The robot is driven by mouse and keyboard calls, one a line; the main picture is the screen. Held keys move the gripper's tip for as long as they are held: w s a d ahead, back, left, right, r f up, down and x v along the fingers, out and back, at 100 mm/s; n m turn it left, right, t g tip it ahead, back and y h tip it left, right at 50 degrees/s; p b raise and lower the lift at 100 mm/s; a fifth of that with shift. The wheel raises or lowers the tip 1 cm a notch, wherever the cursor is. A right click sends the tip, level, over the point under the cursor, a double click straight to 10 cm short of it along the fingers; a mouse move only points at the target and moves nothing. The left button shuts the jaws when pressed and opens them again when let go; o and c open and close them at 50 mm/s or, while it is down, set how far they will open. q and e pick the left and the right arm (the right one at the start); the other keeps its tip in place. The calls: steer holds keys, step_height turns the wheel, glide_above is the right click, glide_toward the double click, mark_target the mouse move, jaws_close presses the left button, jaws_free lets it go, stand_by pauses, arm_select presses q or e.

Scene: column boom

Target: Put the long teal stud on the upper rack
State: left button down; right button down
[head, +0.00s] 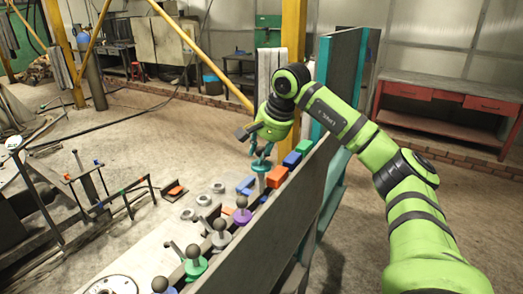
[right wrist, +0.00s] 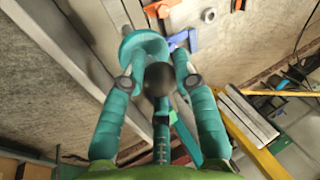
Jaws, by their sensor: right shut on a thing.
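My right gripper (head: 262,156) has teal fingers and is shut on a teal stud. In the head view the stud's round teal flange (head: 262,166) shows just under the fingertips, above the row of coloured blocks. In the right wrist view the stud's dark ball knob (right wrist: 158,79) lies between the two fingers, with its teal flange (right wrist: 145,47) beyond. The fingers hide part of the stud. A similar teal-green stud with a grey ball (head: 193,262) stands on the bench in front. I cannot tell which part is the upper rack. My left gripper is not in view.
A purple stud (head: 242,215) stands on the pale bench (head: 140,250) among grey ones. Orange-red (head: 276,177), green (head: 304,146) and blue (head: 292,160) blocks line a tall grey panel (head: 262,235). A dark stand with rods (head: 101,193) is at left.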

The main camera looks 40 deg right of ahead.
mark_target(261, 185)
stand_by(0.4)
stand_by(0.3)
stand_by(0.4)
steer(key=shift+f+b, duration=3.55)
steer(key=shift+f, duration=1.9)
steer(key=c, duration=1.2)
jaws_free()
steer(key=shift+c, duration=0.2)
steer(key=shift+r, duration=0.1)
